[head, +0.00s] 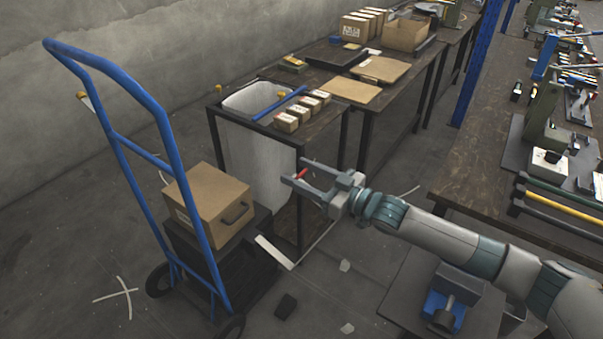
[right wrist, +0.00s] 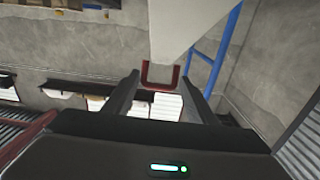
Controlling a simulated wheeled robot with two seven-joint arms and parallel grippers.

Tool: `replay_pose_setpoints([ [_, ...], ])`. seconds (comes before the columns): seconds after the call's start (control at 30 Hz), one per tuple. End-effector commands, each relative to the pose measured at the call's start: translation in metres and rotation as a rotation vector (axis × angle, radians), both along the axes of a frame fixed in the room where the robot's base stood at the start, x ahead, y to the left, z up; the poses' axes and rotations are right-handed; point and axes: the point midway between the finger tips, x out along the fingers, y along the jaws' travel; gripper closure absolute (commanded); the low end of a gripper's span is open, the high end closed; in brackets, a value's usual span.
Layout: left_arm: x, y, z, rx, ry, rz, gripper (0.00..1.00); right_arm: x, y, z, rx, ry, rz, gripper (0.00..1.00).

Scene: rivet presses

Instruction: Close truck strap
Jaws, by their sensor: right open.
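The blue-framed hand truck (head: 160,125) stands upright at the left in the head view. It carries a cardboard box (head: 208,200) with a dark handle on its side. My right gripper (head: 295,171) is open, to the right of the box and apart from it. A small red piece (head: 301,173) shows between its fingers. In the right wrist view, a dark red U-shaped piece (right wrist: 146,75) sits between the open fingertips, below a pale surface. I cannot tell whether the fingers touch it. No strap can be clearly made out on the truck. My left gripper is out of view.
A dark table (head: 335,108) with small boxes and a white bin (head: 262,160) stands behind my right gripper. A workbench (head: 470,190) with presses runs along the right. A pale strip (head: 273,252) lies by the truck's base.

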Motion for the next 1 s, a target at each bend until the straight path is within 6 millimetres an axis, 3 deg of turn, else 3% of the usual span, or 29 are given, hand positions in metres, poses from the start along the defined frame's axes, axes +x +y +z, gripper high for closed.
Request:
replay_pose_setpoints([
  [0.07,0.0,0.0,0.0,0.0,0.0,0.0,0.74,0.0,0.0,0.0,0.0,0.0,0.0,0.49],
  [0.3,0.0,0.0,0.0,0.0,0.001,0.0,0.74,-0.001,0.0,0.0,0.001,0.001,0.001,0.99],
  [0.57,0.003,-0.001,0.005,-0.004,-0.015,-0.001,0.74,0.002,0.005,0.004,-0.007,0.007,0.003,0.99],
  [0.87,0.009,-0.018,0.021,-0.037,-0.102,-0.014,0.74,0.018,0.029,0.019,-0.059,0.044,0.004,0.99],
  [1.0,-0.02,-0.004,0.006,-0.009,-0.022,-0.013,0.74,0.031,0.046,0.027,-0.102,0.074,0.004,0.99],
])
